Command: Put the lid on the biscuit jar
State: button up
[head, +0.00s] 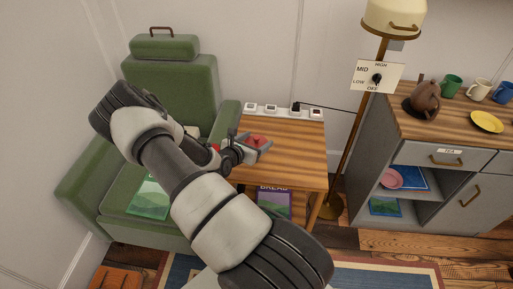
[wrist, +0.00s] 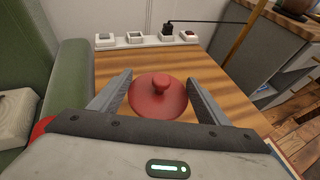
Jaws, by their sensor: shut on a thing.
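The red round lid (wrist: 158,98) with a knob on top is between the two fingers of my gripper (wrist: 160,95), which is shut on it by its sides. In the head view the lid (head: 258,141) shows at the end of my gripper (head: 250,146), over the wooden side table (head: 292,151). I cannot tell how high above the tabletop it is. No biscuit jar can be made out for certain. A small red patch (wrist: 40,128) shows at the left behind my gripper's body; most of it is hidden and I cannot tell what it is.
A socket strip (head: 283,109) with a plug lies along the table's back edge. A green armchair (head: 175,85) stands at left, with a pale boxy thing (wrist: 14,112) on it. A lamp pole (head: 362,120) and grey cabinet (head: 440,180) stand at right. The table's right side is clear.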

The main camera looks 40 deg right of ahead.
jog(key=shift+r, duration=0.75)
